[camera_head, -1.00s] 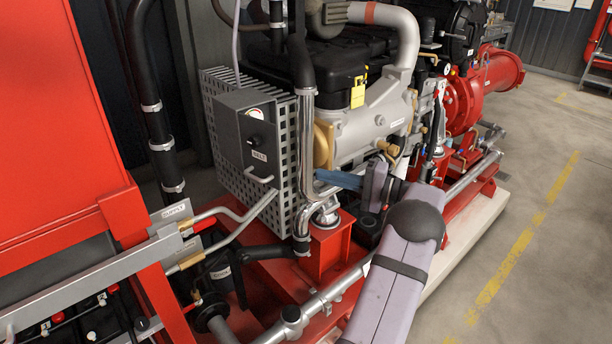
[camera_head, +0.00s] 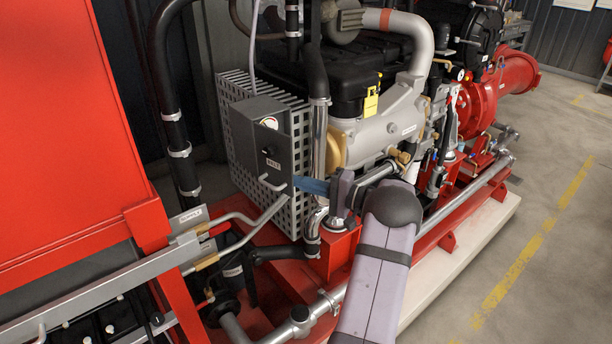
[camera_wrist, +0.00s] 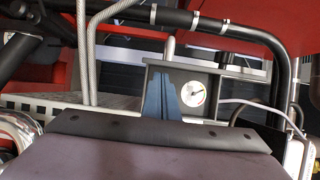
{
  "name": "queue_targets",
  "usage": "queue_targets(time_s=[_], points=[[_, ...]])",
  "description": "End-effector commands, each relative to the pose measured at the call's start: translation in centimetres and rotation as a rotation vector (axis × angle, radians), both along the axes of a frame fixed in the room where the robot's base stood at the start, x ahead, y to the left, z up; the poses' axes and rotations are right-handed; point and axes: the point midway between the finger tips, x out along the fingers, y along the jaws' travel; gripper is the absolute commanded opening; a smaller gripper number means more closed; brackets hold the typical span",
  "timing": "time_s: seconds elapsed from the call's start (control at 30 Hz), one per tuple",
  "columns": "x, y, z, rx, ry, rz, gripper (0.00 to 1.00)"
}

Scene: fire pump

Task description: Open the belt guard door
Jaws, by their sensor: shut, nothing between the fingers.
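The belt guard (camera_head: 240,95) is a grey perforated cage at the front of the engine in the head view. A dark grey panel (camera_head: 268,130) on it carries a round gauge, a black knob and a small label. A light bar handle (camera_head: 272,183) sticks out low on the panel. The guard looks closed; its hinge side is unclear. My gripper (camera_head: 298,184) has blue fingers, shut and empty, just right of the handle. I cannot tell whether they touch it. In the wrist view the fingers (camera_wrist: 160,97) overlap the panel, left of the gauge (camera_wrist: 193,93).
A chrome pipe (camera_head: 319,140) rises close behind my fingers. The engine (camera_head: 385,120) stands to the right. A red cabinet (camera_head: 60,130) and silver rail (camera_head: 100,290) fill the left. A red base frame (camera_head: 340,255) lies below. The floor (camera_head: 540,280) at right is clear.

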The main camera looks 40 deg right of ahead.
Motion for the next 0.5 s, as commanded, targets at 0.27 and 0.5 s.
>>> queue_targets(time_s=[0.27,0.5], points=[[-0.18,0.71,0.05,-0.001,0.0,0.0,0.0],[-0.18,0.73,0.02,-0.001,0.0,0.0,0.0]])
